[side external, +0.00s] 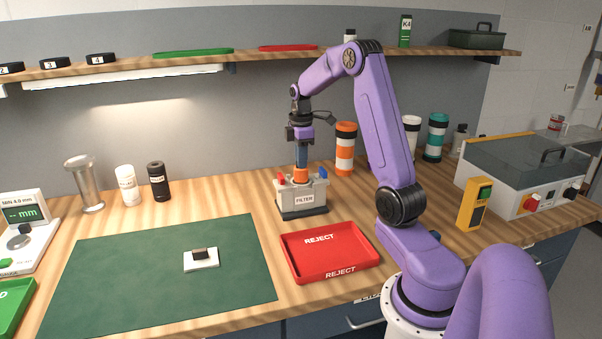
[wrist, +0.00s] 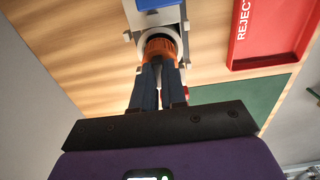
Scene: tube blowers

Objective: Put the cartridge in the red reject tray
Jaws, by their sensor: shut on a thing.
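The orange cartridge (side external: 301,175) is at the top of the grey FILTER unit (side external: 303,197) in the side view. Its lower part is hidden by the unit, so I cannot tell whether it is fully seated. My gripper (side external: 301,166) points down from above, shut on the cartridge. In the wrist view the orange cartridge (wrist: 160,47) sits at the tips of my gripper (wrist: 161,72), over the unit. The red reject tray (side external: 335,257) lies in front of the unit and to its right, empty, and part of it shows in the wrist view (wrist: 262,50).
The FILTER unit has a red and a blue part on its top edges. A green mat (side external: 130,275) with a small white block (side external: 201,261) lies to the left. An orange-and-white canister (side external: 345,150) stands behind, and a yellow meter (side external: 474,204) stands to the right.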

